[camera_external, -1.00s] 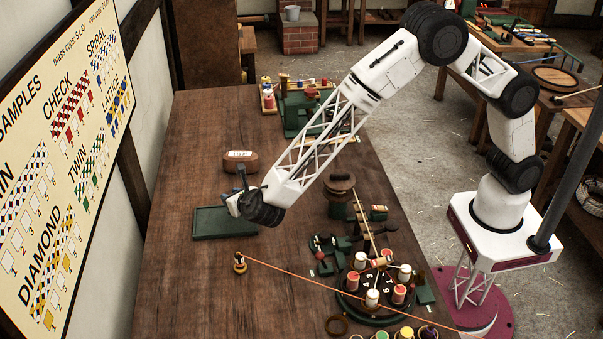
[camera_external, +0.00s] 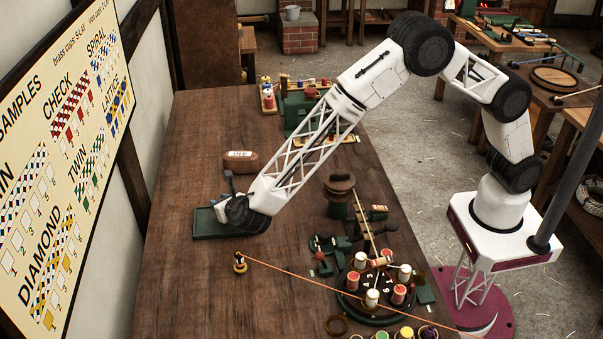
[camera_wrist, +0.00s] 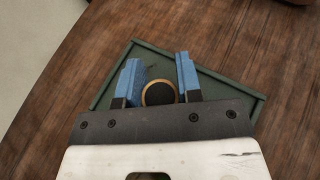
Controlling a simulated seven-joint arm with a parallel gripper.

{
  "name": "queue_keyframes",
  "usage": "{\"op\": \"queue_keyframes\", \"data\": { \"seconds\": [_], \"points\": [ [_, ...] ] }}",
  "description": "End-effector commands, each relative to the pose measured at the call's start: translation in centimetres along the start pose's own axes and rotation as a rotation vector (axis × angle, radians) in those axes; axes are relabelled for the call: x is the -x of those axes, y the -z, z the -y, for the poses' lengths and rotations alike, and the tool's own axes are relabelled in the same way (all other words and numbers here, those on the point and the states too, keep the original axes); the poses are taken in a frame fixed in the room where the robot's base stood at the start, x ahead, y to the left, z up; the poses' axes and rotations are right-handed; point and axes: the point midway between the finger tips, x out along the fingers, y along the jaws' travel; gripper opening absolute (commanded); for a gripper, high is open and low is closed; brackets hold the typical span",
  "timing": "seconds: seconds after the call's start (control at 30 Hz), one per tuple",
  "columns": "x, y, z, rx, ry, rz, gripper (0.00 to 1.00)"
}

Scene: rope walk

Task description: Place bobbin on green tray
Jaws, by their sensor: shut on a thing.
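The green tray (camera_external: 203,228) lies flat on the wooden table, left of the middle in the outside view. In the wrist view the tray (camera_wrist: 232,83) fills the area behind my fingers. My gripper (camera_wrist: 160,82) is over the tray, its two blue fingers on either side of a round bobbin (camera_wrist: 158,93) with a tan rim and dark centre, seen end-on. My gripper is shut on this bobbin. In the outside view my gripper (camera_external: 222,211) is low over the tray and hides part of it. I cannot tell whether the bobbin touches the tray floor.
A brown block with a white label (camera_external: 240,161) stands behind the tray. A small brass post (camera_external: 240,263) with an orange cord is in front of it. A round carousel of bobbins (camera_external: 378,290) stands at the right front. The table's left side is clear.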

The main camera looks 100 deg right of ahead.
Motion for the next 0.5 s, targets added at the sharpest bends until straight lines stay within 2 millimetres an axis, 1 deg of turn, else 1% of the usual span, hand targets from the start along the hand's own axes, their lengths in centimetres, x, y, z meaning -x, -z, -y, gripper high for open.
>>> {"op": "queue_keyframes", "data": {
  "seconds": [0.1, 0.2, 0.5],
  "points": [
    [-0.5, 1.1, 0.0, 0.001, 0.000, 0.000, 0.10],
    [-0.7, 1.6, 0.0, 0.000, -0.001, 0.001, 0.10],
    [-0.7, 1.7, 0.0, 0.000, -0.001, 0.001, 0.10]
  ]
}}
